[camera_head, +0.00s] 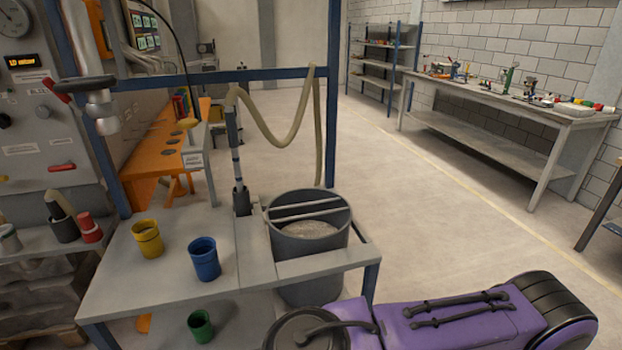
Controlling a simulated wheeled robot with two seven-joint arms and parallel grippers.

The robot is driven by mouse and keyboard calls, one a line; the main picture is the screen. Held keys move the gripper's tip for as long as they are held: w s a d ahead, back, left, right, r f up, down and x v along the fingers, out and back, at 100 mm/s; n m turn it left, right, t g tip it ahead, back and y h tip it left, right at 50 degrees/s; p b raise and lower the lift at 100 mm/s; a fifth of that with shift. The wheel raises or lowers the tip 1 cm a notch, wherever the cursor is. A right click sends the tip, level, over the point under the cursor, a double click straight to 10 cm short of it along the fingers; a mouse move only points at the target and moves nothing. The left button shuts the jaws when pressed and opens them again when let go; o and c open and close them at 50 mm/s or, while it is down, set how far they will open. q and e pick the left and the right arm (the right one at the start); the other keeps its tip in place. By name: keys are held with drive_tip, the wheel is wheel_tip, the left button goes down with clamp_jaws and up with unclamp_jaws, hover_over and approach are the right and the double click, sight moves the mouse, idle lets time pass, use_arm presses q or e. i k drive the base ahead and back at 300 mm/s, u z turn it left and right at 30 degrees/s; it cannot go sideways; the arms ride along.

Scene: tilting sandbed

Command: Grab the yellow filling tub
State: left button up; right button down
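The yellow filling tub (148,239) stands upright on the grey work table (130,291), near its left side. It looks open at the top; its inside is mostly in shadow. A blue tub (204,259) stands on the same table to its right and a little nearer, apart from it. A green tub (201,326) sits lower down, beyond the table's front edge. Neither of my grippers shows in this view, and nothing touches the yellow tub.
A large grey bucket (309,283) of pale grains sits at the table's right, with bars across its top. A hose nozzle (235,160) stands upright behind the blue tub. A blue frame post (333,100) rises behind. Red and grey containers (89,228) stand at far left.

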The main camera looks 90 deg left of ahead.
sight(149, 239)
drive_tip(key=z, duration=0.05)
drive_tip(key=k, duration=2.2)
drive_tip(key=u, duration=0.45)
